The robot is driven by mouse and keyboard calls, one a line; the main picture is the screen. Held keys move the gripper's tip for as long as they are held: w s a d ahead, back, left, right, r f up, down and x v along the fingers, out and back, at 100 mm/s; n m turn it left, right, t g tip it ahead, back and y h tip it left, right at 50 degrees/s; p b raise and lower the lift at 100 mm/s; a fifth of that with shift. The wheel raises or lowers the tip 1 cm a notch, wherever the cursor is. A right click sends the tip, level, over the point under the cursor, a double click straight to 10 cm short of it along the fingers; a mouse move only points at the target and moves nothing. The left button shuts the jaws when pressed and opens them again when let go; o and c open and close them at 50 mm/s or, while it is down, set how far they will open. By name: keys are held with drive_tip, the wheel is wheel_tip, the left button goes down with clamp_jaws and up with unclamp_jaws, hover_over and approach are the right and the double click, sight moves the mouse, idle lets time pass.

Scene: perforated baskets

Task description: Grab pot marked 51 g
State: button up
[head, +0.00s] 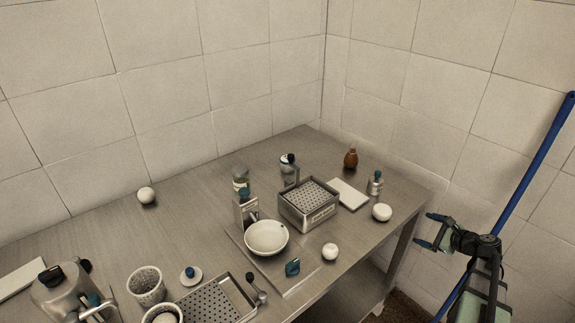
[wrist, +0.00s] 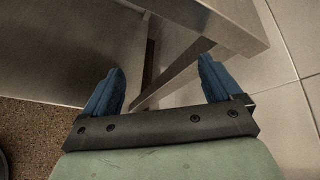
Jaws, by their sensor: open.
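No 51 g marking is legible in either view, so I cannot tell which pot bears it. Small round white pots or balls stand on the steel table: one near the right edge (head: 382,212), one near the front edge (head: 330,251), and one at the back left (head: 146,195). My gripper (head: 424,231) is off the table's right edge, open and empty, apart from all of these. In the wrist view its blue fingers (wrist: 160,68) are spread, with the table's edge and leg beyond them and no pot in sight.
A perforated basket (head: 309,207) stands near the right end of the steel table (head: 100,240), beside a white slab (head: 347,195), a brown bottle (head: 351,158) and a small capped bottle (head: 375,184). A white bowl (head: 266,238) is nearby. A blue pole (head: 535,170) leans at the right.

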drive_tip(key=w+a+r+m+t+y, duration=0.1)
drive_tip(key=w+r+t+y, duration=0.1)
drive_tip(key=r, duration=1.2)
drive_tip(key=w+a+r+m+t+y, duration=0.1)
drive_tip(key=w+r+y, duration=0.15)
drive_tip(key=r, duration=1.15)
drive_tip(key=n+g+h, duration=1.1)
drive_tip(key=n, duration=1.7)
approach(287, 161)
drive_tip(key=x, duration=0.7)
drive_tip(key=w+x, duration=0.1)
drive_tip(key=x, duration=0.3)
drive_tip(key=shift+w+f, duration=0.15)
drive_tip(key=shift+w, duration=0.05)
drive_tip(key=shift+t, duration=0.3)
drive_tip(key=c, duration=1.1)
drive_tip(key=shift+c, duration=0.2)
